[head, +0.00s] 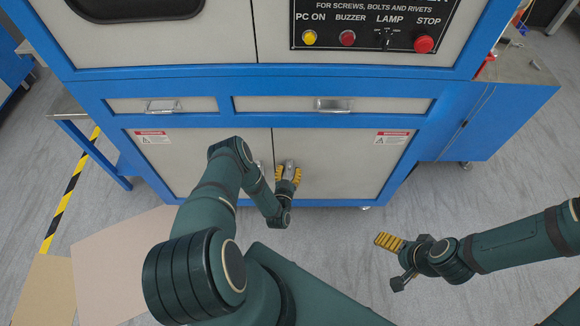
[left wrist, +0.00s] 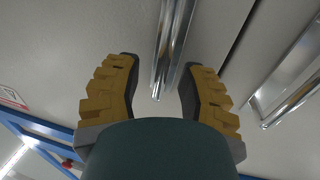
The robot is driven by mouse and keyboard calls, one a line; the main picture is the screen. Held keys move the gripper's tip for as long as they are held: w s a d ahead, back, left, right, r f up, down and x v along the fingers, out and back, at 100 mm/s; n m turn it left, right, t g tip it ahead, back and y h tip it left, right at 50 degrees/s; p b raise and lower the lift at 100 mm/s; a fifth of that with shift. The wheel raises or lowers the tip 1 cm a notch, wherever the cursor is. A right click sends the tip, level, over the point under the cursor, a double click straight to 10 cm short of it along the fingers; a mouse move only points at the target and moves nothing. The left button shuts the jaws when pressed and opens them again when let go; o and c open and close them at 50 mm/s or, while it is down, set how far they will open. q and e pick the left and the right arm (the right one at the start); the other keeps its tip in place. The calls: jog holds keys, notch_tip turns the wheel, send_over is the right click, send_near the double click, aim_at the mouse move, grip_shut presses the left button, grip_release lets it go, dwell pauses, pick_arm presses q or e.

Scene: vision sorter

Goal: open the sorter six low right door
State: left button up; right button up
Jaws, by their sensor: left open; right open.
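The low right door (head: 345,170) of the sorter is a light grey panel in a blue frame, and it is shut. Its metal bar handle (head: 290,168) is near the door's left edge, by the centre seam. My left gripper (head: 288,178) is at this handle. In the left wrist view, the handle (left wrist: 172,45) runs between the two open yellow-padded fingers of the left gripper (left wrist: 160,85), with gaps visible on both sides. My right gripper (head: 392,244) is open and empty, above the floor to the right, away from the door.
The low left door (head: 180,175) is shut; its handle (left wrist: 290,95) shows beside the left gripper. Two shut drawers with handles (head: 333,105) lie above the doors. A control panel (head: 372,25) is higher up. A blue side table (head: 490,120) stands at right. The floor before the right door is clear.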

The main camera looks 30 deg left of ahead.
pick_arm(q)
jog(key=shift+c, duration=0.4)
grip_shut()
jog(key=shift+s+d, duration=0.1)
jog(key=shift+s, duration=0.05)
